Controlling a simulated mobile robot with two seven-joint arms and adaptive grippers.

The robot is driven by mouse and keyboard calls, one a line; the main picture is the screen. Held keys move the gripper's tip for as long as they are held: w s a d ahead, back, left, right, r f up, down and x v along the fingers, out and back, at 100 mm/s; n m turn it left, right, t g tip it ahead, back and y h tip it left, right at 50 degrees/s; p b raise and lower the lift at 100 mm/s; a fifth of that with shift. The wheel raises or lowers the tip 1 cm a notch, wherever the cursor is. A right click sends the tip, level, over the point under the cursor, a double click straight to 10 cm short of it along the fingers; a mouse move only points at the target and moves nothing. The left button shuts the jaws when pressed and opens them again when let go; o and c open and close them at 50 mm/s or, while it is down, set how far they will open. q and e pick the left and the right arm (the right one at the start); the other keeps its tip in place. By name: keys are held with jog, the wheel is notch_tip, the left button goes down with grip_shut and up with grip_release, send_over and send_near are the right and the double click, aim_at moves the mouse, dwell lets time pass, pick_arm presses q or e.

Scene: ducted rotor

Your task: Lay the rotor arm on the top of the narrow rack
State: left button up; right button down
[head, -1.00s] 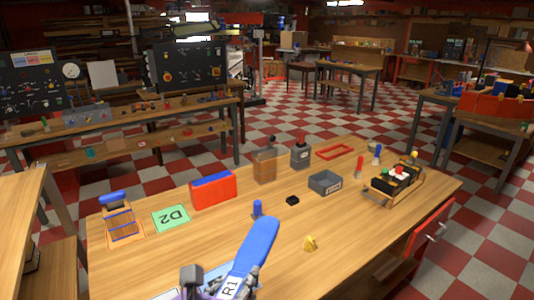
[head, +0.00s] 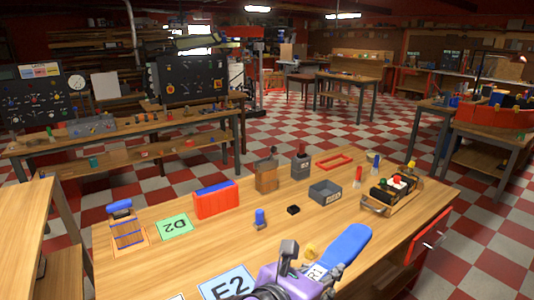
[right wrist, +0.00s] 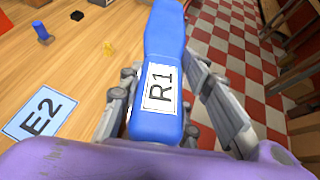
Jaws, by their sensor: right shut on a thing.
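The blue rotor arm (head: 347,244), a long flat piece with a white R1 label, is in my right gripper (head: 308,262), over the near part of the bench in the head view. In the right wrist view the fingers (right wrist: 158,100) are shut around the near, labelled end of the rotor arm (right wrist: 165,35), and its far end points away. A narrow wooden rack-like frame (head: 127,234) with blue bars stands at the bench's left, with a blue piece on top; I cannot tell for sure that it is the narrow rack. My left gripper is not in view.
A green D2 card (head: 174,227), a red box with a blue top (head: 216,201), a wooden box (head: 267,178), a grey bin (head: 325,192) and a blue peg (head: 260,218) stand on the bench. An E2 card (head: 228,284) lies near the front.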

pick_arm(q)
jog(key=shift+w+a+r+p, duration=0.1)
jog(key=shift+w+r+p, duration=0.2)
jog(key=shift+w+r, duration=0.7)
pick_arm(e)
jog(key=d+m+g+h, duration=0.1)
jog(key=d+m+g, duration=0.1)
jog(key=d, duration=0.5)
jog(key=shift+s, duration=0.3)
jog(key=shift+a, duration=0.15)
